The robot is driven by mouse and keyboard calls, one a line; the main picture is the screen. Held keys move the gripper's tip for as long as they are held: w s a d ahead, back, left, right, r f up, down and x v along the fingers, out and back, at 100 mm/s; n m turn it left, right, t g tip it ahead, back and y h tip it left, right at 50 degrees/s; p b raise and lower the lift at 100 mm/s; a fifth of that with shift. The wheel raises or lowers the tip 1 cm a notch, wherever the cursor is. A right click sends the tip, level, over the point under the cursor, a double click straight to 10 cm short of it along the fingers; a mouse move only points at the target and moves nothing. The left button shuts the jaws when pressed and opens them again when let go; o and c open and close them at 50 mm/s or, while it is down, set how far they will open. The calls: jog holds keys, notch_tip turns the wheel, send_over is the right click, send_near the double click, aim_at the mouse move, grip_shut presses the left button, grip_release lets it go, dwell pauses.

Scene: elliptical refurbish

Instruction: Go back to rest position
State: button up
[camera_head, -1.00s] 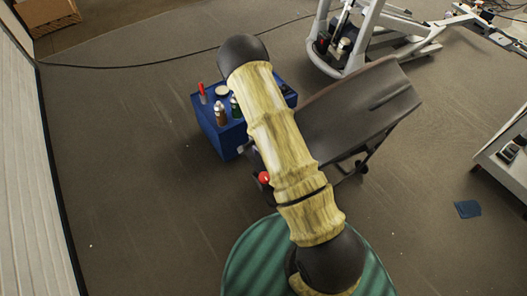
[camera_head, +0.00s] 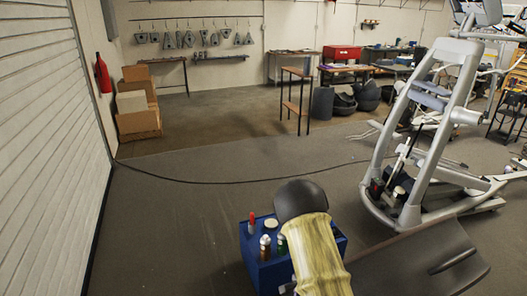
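My arm (camera_head: 318,255), in a yellow streaked cover with a dark rounded joint at its upper end, rises from the bottom edge of the head view. My gripper does not show in this view, so what it holds cannot be seen. A blue box (camera_head: 268,276) stands just left of and behind my arm. On it are a bottle with a red top (camera_head: 251,224), small bottles (camera_head: 265,247) and a round white-lidded jar (camera_head: 271,224).
A dark panel (camera_head: 415,268) spreads at bottom right. A grey elliptical machine (camera_head: 440,130) stands at right. Cardboard boxes (camera_head: 137,120) and a red extinguisher (camera_head: 103,73) are by the left wall. A cable (camera_head: 230,182) crosses the floor. Open floor (camera_head: 170,230) lies at left.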

jog(key=s+r+n+t, duration=0.1)
jog(key=s+r+n, duration=0.5)
jog(key=r, duration=0.7)
jog(key=s+r+n+t, duration=0.1)
jog(key=s+r+n, duration=0.5)
jog(key=s+r, duration=0.3)
notch_tip(320, 180, up, 4)
jog(key=shift+a+f+t, duration=0.1)
jog(key=shift+a+t, duration=0.2)
jog(key=shift+a, duration=0.1)
jog(key=shift+w, duration=0.1)
